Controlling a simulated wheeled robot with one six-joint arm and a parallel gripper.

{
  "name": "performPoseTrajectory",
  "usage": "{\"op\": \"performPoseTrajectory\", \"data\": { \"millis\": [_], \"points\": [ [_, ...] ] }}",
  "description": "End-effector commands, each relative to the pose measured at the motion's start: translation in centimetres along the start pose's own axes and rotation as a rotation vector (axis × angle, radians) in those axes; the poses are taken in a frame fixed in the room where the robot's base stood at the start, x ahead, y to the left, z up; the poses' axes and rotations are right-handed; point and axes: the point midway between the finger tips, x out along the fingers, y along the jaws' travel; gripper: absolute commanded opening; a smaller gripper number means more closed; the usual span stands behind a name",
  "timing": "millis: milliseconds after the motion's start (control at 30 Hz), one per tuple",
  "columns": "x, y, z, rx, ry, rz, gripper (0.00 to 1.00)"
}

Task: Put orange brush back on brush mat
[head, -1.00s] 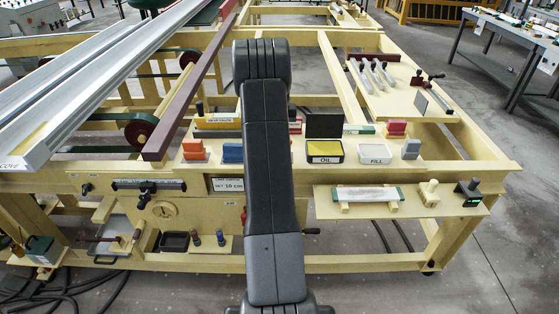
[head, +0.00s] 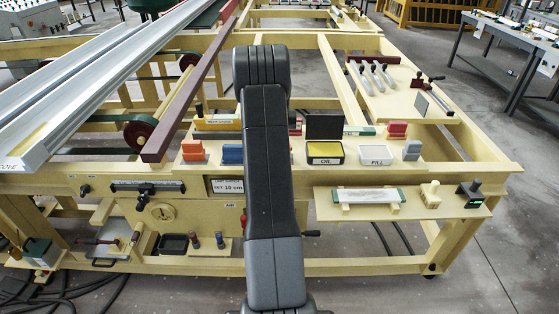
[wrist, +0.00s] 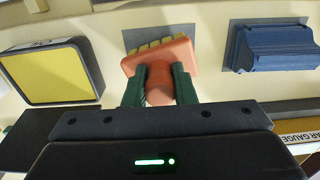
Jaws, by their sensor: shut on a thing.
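The orange brush (wrist: 158,62), with pale yellow bristles along its far side, is between the green fingers of my gripper (wrist: 160,86) in the wrist view. My gripper is shut on its rounded handle. A grey mat (wrist: 130,38) shows beneath and beyond the brush. The brush is over this mat, turned a little against its edges; I cannot tell whether it touches. In the head view my arm hides the gripper and the held brush.
A yellow pad in a dark tray (wrist: 45,72) is left. The head view shows another orange block (head: 193,151) and the OIL tray (head: 325,153).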

Motion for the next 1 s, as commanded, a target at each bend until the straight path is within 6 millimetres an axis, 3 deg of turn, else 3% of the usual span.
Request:
{"op": "performPoseTrajectory", "data": {
  "millis": [200,967,1000],
  "points": [
    [1.1,0.0,0.0,0.000,0.001,0.000,0.00],
    [1.9,0.0,0.0,0.000,0.000,0.000,0.00],
    [1.8,0.0,0.0,0.000,0.000,0.000,0.32]
  ]
}}
